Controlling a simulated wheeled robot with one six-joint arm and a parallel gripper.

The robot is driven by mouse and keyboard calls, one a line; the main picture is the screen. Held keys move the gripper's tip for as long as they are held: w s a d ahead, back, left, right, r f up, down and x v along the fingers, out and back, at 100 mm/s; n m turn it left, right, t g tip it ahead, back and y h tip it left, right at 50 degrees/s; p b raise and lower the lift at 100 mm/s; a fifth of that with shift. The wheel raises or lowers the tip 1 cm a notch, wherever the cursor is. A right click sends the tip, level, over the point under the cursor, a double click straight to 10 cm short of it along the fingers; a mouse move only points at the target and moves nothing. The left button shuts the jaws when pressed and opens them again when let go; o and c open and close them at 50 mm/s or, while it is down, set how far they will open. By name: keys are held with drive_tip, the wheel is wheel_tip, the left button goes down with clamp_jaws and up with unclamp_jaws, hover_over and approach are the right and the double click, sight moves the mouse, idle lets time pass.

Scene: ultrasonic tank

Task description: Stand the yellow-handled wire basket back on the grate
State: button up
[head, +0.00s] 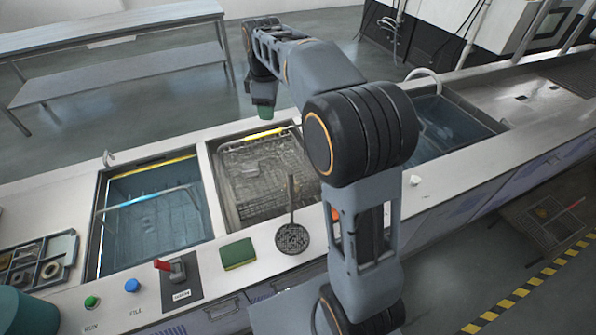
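In the head view, a wire basket (262,170) sits in the middle basin, low inside its rim. A yellow bar (266,135) shows at its far edge and looks like its handle. I cannot tell whether the basket is upright or tilted. The grate under it cannot be told apart from the wires. My gripper (265,110) is at the far end of my arm, pointing down and appearing above the basin's far edge. Its fingers are too small and dark to read, with a green patch at the tip. My arm covers the basin's right side.
A water-filled tank (150,225) with a light blue bar lies left; another tank (445,125) lies right. A parts tray (66,245) stands far left.

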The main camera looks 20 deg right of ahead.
drive_tip(key=s+f+m+t, duration=0.1)
drive_tip(key=s+f+m, duration=0.1)
drive_tip(key=s+m, duration=0.4)
drive_tip(key=s+f+m+t, duration=0.2)
drive_tip(key=s+m, duration=0.4)
drive_tip(key=s, duration=1.1)
drive_tip(key=shift+f+m, duration=0.3)
drive_tip(key=shift+f, duration=0.4)
drive_tip(key=shift+s, duration=0.1)
